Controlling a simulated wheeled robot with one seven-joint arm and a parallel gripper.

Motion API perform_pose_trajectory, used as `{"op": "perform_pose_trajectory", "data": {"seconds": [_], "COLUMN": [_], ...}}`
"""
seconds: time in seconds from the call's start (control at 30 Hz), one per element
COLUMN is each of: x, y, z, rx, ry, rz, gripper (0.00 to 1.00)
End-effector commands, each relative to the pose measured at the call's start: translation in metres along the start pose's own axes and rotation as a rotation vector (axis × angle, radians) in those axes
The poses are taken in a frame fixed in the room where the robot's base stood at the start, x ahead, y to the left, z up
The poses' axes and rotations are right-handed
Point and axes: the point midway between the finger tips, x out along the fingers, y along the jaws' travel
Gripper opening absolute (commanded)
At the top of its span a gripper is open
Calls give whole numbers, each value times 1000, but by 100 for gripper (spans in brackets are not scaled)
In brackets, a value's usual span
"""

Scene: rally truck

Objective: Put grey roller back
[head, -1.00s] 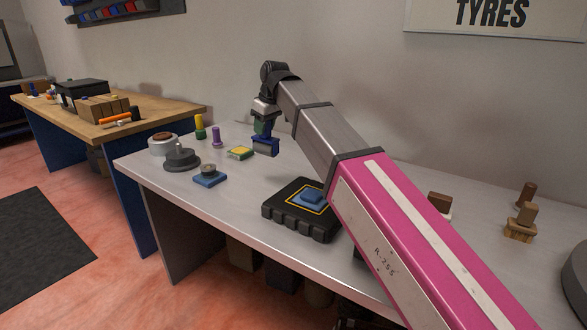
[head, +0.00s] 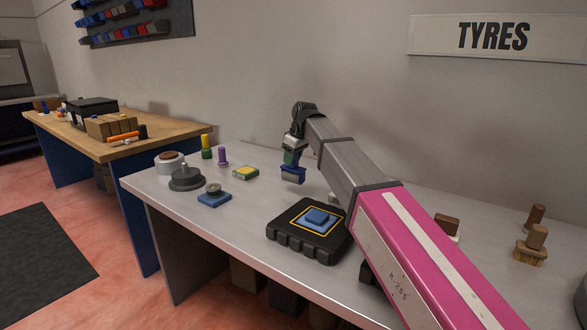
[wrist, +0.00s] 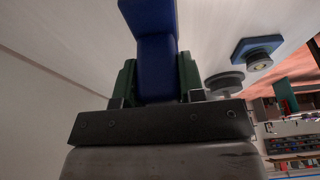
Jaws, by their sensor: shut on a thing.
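My gripper (head: 291,158) is shut on a blue block (head: 293,174) above the grey workbench (head: 262,215). In the wrist view the blue block (wrist: 155,55) sits between the green fingers of my gripper (wrist: 157,78), and its far end runs out of the frame. I cannot tell for sure which thing is the grey roller. A dark grey round piece with an upright post (head: 185,180) stands at the left of the bench. A small blue square base with a grey round knob (head: 214,197) is just right of it. Both also show in the wrist view.
A black case with a blue stepped piece (head: 308,232) lies at the bench front. A yellow-green block (head: 245,173), yellow peg (head: 207,148), purple peg (head: 223,157) and white roll (head: 169,163) stand at left. Wooden pieces (head: 531,245) stand at right. A wooden bench (head: 75,126) is beyond.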

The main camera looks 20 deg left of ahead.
Motion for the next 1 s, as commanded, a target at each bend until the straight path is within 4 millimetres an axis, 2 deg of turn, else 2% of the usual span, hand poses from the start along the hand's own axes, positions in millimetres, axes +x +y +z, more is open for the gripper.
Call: {"op": "perform_pose_trajectory", "data": {"seconds": [0.2,0.5,0.9,0.93,1.0], "x": [8,38,42,42,42], "y": [6,6,6,6,6], "z": [4,13,14,14,14], "rx": [0,0,0,0,0], "ry": [0,0,0,0,0], "rz": [0,-1,-1,-1,0], "gripper": [1,1,1,39,62]}}
